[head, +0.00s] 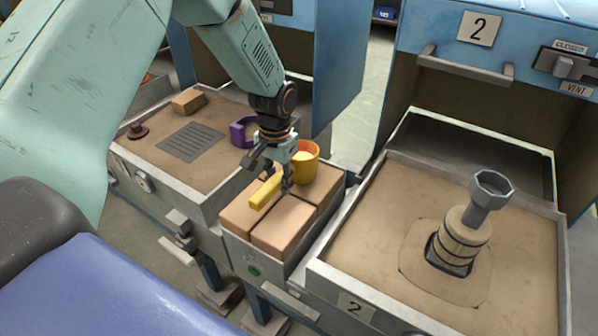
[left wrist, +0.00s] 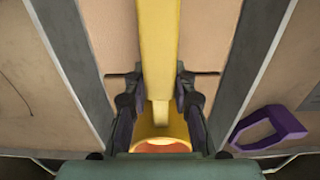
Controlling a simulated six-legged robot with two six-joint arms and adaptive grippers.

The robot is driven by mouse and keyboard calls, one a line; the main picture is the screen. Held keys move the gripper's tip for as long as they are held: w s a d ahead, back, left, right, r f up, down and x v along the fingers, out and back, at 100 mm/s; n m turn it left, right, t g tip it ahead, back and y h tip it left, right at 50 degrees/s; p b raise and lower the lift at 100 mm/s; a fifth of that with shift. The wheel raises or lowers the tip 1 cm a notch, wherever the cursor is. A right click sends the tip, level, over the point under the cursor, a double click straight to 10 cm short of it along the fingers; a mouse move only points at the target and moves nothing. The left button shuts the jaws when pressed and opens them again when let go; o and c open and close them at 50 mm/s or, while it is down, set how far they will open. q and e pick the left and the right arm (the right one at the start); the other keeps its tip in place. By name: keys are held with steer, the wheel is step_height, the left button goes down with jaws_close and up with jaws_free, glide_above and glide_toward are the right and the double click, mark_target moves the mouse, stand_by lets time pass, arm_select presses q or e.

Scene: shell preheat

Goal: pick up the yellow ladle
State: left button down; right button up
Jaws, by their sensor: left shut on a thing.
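The yellow ladle has a straight handle (head: 265,192) and a round cup (head: 306,163) with an orange-looking inside; it is over the tan blocks in the middle box. My left gripper (head: 271,180) is at the handle, and its fingers partly hide where the handle meets the cup. In the left wrist view the handle (left wrist: 158,50) runs straight between the two dark fingers of the gripper (left wrist: 160,92), with the cup (left wrist: 160,132) below them. The gripper is shut on the handle. I cannot tell whether the ladle touches the blocks. My right gripper is not in view.
Several tan blocks (head: 285,226) fill the narrow middle box. A purple holder (head: 238,133) stands on the left sand tray (head: 160,155), near a grate (head: 191,142). The right sand tray (head: 372,230) holds a ringed form with a grey hex-topped piece (head: 487,196). Blue cabinets stand behind.

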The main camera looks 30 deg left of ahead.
arm_select(q)
steer(key=shift+a, duration=0.1)
steer(key=shift+r, duration=0.25)
step_height(320, 180, up, 9)
steer(key=shift+r+p, duration=0.1)
steer(key=shift+p, duration=0.95)
steer(key=shift+d, duration=0.3)
steer(key=s+d+r, duration=0.3)
steer(key=s+d, duration=0.5)
steer(key=d, duration=0.4)
steer(key=shift+s+d+n, duration=0.2)
steer(key=shift+n, duration=0.2)
